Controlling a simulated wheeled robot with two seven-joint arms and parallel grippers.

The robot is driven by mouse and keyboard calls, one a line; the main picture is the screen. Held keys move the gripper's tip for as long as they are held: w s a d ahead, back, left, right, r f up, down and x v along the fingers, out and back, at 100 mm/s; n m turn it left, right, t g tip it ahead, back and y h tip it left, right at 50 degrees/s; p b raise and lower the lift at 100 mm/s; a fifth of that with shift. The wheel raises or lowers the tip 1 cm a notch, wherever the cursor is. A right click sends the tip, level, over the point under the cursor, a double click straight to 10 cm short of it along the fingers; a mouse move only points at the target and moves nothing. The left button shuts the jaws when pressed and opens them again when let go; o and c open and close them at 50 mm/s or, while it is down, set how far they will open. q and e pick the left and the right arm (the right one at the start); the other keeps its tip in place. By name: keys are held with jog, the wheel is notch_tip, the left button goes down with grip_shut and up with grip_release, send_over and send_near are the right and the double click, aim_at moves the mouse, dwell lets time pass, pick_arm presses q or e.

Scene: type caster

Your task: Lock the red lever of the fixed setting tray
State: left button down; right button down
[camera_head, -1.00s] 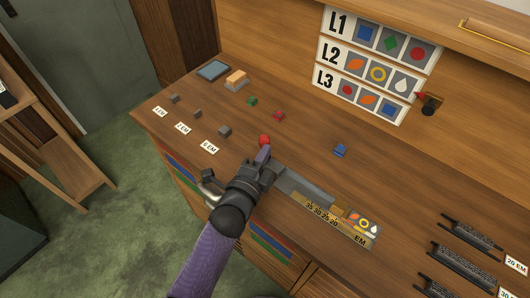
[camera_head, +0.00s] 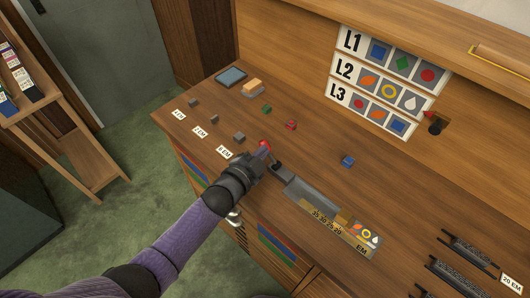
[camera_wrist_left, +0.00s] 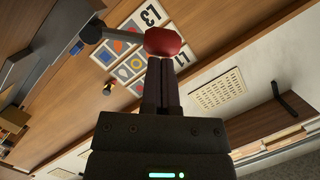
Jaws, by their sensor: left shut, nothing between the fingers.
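In the left wrist view the red knob (camera_wrist_left: 164,41) sits on a grey rod right at the tips of my shut left fingers (camera_wrist_left: 160,66). The fingers have nothing between them; I cannot tell whether they touch the knob. My wrist hides part of the desk edge. My right gripper is out of view.
A sign board (camera_head: 376,86) is on the back panel. Dark racks (camera_head: 462,271) lie at right.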

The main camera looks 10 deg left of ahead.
pick_arm(q)
jog(key=shift+w+a+f, duration=0.2)
jog(key=shift+w+a, duration=0.05)
jog(key=shift+a, duration=0.05)
pick_arm(e)
jog(key=shift+f, duration=0.15)
dwell(0.5)
